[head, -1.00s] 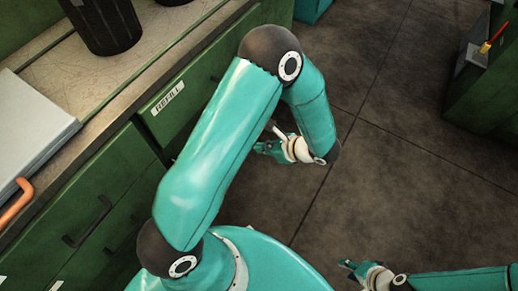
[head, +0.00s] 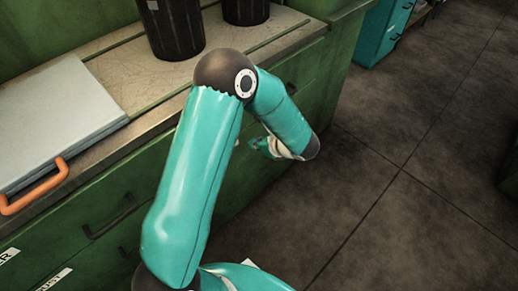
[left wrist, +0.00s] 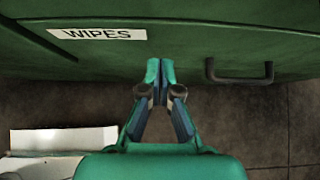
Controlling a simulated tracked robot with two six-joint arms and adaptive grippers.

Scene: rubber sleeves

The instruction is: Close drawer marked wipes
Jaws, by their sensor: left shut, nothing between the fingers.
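In the left wrist view a green drawer front carries a white WIPES label (left wrist: 97,34) at upper left. Its dark bar handle (left wrist: 238,72) is to the right of my fingers. My left gripper (left wrist: 160,72) is shut and empty, its tips at the lower part of this green front, between label and handle. Whether they touch it, and how far the drawer stands out, I cannot tell. In the head view my left gripper (head: 262,147) is beside the green cabinet, and my arm hides much of the fronts there. My right gripper is not in view.
The worktop (head: 120,75) holds a dark bin (head: 173,28), another dark bin (head: 245,8) and a grey flat case (head: 55,115) with an orange handle (head: 35,190). A teal cabinet (head: 380,35) stands at the back.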

